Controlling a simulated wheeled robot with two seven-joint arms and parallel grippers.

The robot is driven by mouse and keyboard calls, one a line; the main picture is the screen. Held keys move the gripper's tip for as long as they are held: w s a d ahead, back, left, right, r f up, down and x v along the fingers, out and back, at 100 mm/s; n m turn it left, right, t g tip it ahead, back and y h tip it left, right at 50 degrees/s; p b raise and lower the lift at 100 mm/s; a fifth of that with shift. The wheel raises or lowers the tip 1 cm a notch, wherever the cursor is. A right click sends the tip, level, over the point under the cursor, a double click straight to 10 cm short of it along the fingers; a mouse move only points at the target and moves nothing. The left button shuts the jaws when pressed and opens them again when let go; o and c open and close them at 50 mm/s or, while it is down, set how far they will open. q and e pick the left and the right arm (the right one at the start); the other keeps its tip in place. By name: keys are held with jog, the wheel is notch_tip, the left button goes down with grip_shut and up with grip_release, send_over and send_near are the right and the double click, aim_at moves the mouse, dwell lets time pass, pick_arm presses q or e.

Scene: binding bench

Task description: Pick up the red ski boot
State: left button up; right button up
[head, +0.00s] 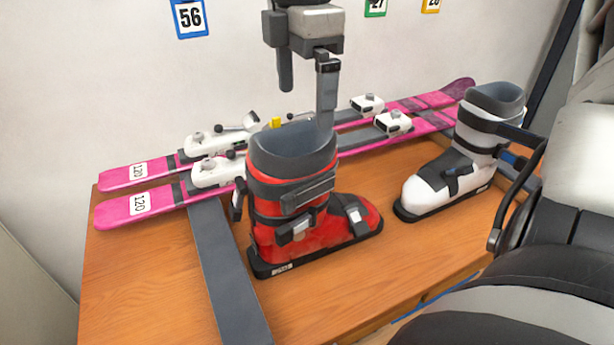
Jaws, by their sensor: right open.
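The red ski boot (312,232) stands upright on the wooden bench, toe pointing right, with a dark grey cuff, buckles and a black sole. My right gripper (306,108) hangs from the top of the view above the boot, open, with its two fingers apart. Its right-hand finger reaches down to the right side of the boot's cuff rim; I cannot tell whether it touches. Its left-hand finger ends above the cuff. Nothing is held between the fingers. My left gripper is not in view.
A white ski boot (442,185) stands to the right. Two pink skis (144,203) with white bindings lie behind the boots. A grey strip (228,272) crosses the bench (150,280) left of the red boot. Numbered tags (190,17) hang on the wall. My arm fills the right side.

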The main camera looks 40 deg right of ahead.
jog(key=f, duration=0.4)
jog(key=f+p, duration=0.1)
jog(key=f, duration=0.2)
jog(key=shift+s+d+f, duration=0.1)
jog(key=shift+d, duration=0.3)
jog(key=c, duration=1.6)
jog(key=shift+c, duration=0.7)
